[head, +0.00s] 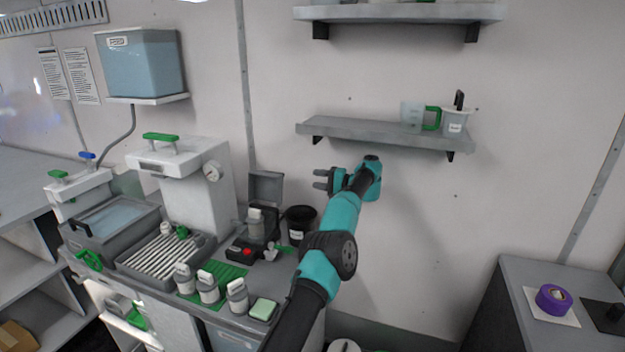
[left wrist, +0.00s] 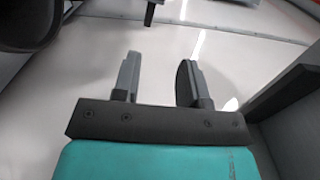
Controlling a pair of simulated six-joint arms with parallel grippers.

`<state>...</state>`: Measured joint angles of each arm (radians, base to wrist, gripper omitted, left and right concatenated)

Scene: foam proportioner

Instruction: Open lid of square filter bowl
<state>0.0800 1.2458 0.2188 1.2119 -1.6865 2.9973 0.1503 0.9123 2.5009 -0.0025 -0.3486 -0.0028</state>
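No part is clearly marked as the square filter bowl. A square grey basin (head: 108,243) with a flat, pale blue top and a dark handle stands at the left of the counter; the top looks closed. A small dark unit (head: 247,254) with a red button stands further right, with a grey panel (head: 266,188) upright behind it. My left gripper (head: 318,180) is up near the wall, right of and above that unit, touching nothing. In the left wrist view its two fingers (left wrist: 158,82) are apart with nothing between them. My right gripper is not in view.
Grey-and-white bottles (head: 209,287), a green sponge (head: 263,309) and a black cup (head: 299,225) stand on the counter. A white dispenser (head: 188,185) rises behind a ribbed tray (head: 166,256). A wall shelf (head: 385,133) is above my gripper. A side table (head: 515,290) is at right.

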